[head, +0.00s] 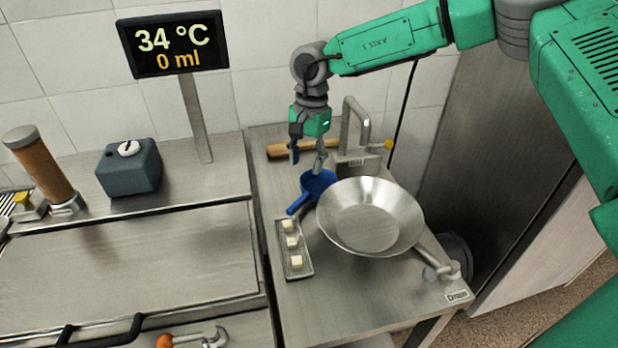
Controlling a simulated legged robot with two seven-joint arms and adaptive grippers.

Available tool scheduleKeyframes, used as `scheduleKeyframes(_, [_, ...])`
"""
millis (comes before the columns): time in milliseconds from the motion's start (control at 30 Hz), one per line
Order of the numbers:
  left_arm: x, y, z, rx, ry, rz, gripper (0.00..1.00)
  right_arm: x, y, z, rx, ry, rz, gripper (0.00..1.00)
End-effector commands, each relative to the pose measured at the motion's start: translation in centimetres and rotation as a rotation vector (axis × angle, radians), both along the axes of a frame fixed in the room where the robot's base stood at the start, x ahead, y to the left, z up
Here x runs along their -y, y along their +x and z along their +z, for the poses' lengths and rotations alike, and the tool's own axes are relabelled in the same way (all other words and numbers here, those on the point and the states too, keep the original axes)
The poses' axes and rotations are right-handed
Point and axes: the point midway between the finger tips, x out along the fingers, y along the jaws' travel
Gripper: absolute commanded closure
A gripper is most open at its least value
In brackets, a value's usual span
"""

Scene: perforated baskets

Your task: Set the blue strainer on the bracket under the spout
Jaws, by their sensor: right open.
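The blue strainer (319,182) lies on the steel side table, its handle pointing down-left. Its right part is hidden behind a large steel bowl. My right gripper (307,164) points down just above the strainer, its fingers apart with nothing between them. The spout (357,112) is a bent steel pipe rising behind the strainer, with a yellow knob beside it. A small labelled fitting (354,161) sits at the foot of the spout; I cannot tell whether it is the bracket. My left gripper is not in view.
The wide steel bowl (370,238) stands close to the strainer's right. A narrow tray (281,262) with white cubes lies in front. A wooden rolling-pin-like object (290,149) lies behind. A display (172,45) stands at left, reading 34 °C and 0 ml.

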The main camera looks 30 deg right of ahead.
Motion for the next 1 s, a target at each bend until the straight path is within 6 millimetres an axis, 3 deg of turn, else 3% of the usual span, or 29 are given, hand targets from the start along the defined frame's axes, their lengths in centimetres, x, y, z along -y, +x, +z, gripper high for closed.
scheduleKeyframes(233, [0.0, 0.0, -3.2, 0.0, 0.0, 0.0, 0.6, -6.5, -2.4, -1.7, 0.059, -0.327, 0.027, 0.6])
scheduleKeyframes(433, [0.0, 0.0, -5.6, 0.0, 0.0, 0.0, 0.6, -9.4, -4.4, -2.4, 0.246, -0.638, -0.008, 0.6])
scheduleKeyframes(700, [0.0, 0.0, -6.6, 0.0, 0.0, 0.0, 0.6, -10.0, -5.0, -2.3, 0.416, -0.801, -0.049, 0.6])
scheduleKeyframes(1000, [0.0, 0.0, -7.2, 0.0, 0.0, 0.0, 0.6, -6.8, -3.4, -5.9, 0.419, -0.803, -0.055, 0.6])
